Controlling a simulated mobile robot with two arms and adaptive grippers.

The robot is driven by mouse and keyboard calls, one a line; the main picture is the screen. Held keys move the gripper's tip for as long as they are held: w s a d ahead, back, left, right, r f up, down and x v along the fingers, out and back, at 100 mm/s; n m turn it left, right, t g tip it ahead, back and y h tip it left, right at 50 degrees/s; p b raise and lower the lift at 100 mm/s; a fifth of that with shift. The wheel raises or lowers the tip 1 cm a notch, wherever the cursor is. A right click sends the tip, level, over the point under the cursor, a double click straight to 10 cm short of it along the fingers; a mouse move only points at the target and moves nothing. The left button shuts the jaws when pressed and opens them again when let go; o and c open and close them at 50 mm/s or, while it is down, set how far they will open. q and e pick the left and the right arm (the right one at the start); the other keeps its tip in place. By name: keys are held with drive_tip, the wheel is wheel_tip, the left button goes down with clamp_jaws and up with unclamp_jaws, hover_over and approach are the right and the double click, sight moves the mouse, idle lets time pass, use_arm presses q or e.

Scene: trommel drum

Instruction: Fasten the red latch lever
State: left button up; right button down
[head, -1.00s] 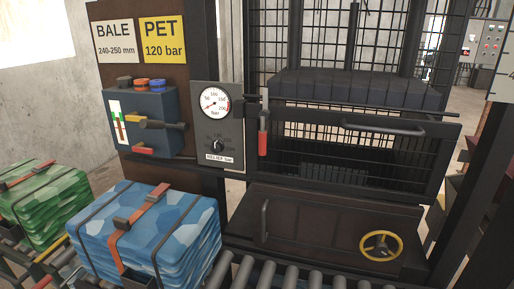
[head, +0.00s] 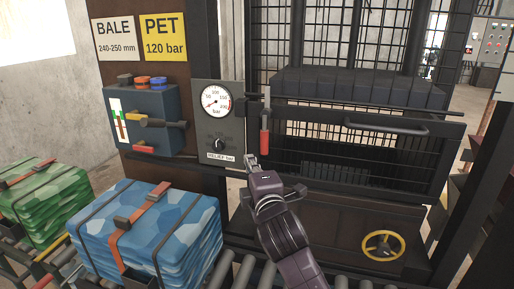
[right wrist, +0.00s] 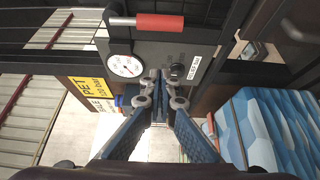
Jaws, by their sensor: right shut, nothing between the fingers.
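The latch lever has a red grip (head: 264,143) and hangs straight down from a metal rod at the left edge of the mesh door (head: 345,148). My right gripper (head: 252,161) comes up from below and sits just below and left of the red grip, apart from it. Its fingers are shut and empty. In the right wrist view the red grip (right wrist: 160,22) lies sideways across the top, beyond the shut fingertips (right wrist: 158,76). Whether the latch is engaged I cannot tell. My left gripper is not in view.
A gauge panel (head: 234,128) with a knob is left of the lever. A blue valve box (head: 143,115) is farther left. A door handle bar (head: 386,126) sticks out at right. A blue bale (head: 185,225) on rollers stands lower left, and a yellow handwheel (head: 382,246) lower right.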

sight(266, 132)
idle(0.3)
drive_tip(key=w+p, duration=0.1)
drive_tip(key=w, duration=0.2)
drive_tip(key=w+d+p, duration=0.1)
drive_tip(key=w+p, duration=0.1)
drive_tip(key=w, duration=0.1)
drive_tip(key=w+d+p, duration=0.1)
drive_tip(key=w+p, duration=0.1)
drive_tip(key=w, duration=0.1)
drive_tip(key=shift+w, duration=0.1)
idle(0.4)
drive_tip(key=shift+a+f, duration=0.1)
drive_tip(key=shift+w, duration=0.15)
